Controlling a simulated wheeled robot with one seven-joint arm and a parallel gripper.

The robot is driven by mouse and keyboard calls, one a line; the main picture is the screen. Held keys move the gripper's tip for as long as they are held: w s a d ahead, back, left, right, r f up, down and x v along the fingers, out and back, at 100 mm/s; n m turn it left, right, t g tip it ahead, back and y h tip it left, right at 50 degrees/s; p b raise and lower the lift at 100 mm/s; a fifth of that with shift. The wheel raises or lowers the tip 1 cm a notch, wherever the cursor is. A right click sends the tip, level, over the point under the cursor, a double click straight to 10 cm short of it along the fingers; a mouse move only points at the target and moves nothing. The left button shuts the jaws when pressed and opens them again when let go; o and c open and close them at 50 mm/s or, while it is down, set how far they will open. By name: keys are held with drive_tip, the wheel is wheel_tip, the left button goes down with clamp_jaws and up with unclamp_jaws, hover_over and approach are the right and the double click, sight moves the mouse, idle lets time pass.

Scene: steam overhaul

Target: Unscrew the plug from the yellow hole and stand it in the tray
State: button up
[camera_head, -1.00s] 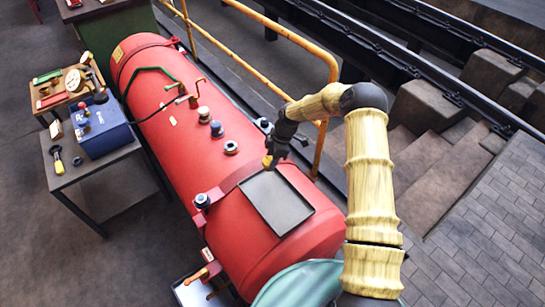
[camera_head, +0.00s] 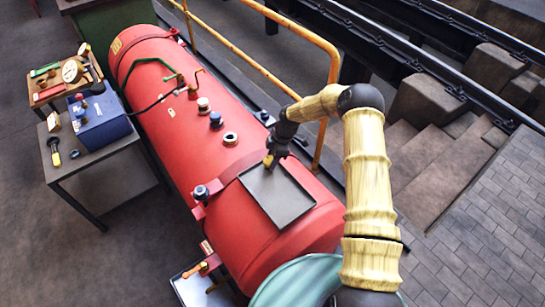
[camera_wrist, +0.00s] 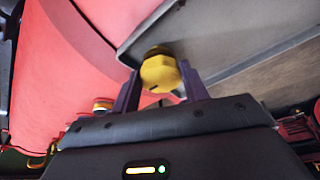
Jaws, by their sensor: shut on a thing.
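My gripper (camera_head: 269,160) is shut on a brass-yellow hex plug (camera_wrist: 160,74), which shows between its two dark fingers in the wrist view. In the head view my gripper points down at the far left edge of the grey tray (camera_head: 280,206), which lies on top of the red boiler. The tray's rim also shows close behind the plug in the wrist view (camera_wrist: 225,30). I cannot tell whether the plug touches the tray. The visible tray floor is empty. I cannot make out a yellow hole in the head view.
Several fittings stand on the red boiler (camera_head: 165,95), including a blue one (camera_head: 215,119) and a pale-ringed one (camera_head: 230,139). A yellow handrail (camera_head: 290,38) runs behind my arm. A bench with a blue box (camera_head: 98,120) stands at the left.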

drive_tip(key=shift+f+b, duration=0.25)
drive_tip(key=shift+b, duration=0.1)
idle(0.3)
drive_tip(key=o, duration=1.3)
drive_tip(key=shift+d, duration=0.1)
drive_tip(key=shift+c, duration=1)
drive_tip(key=shift+r+p, duration=1.8)
drive_tip(key=shift+r, duration=1.75)
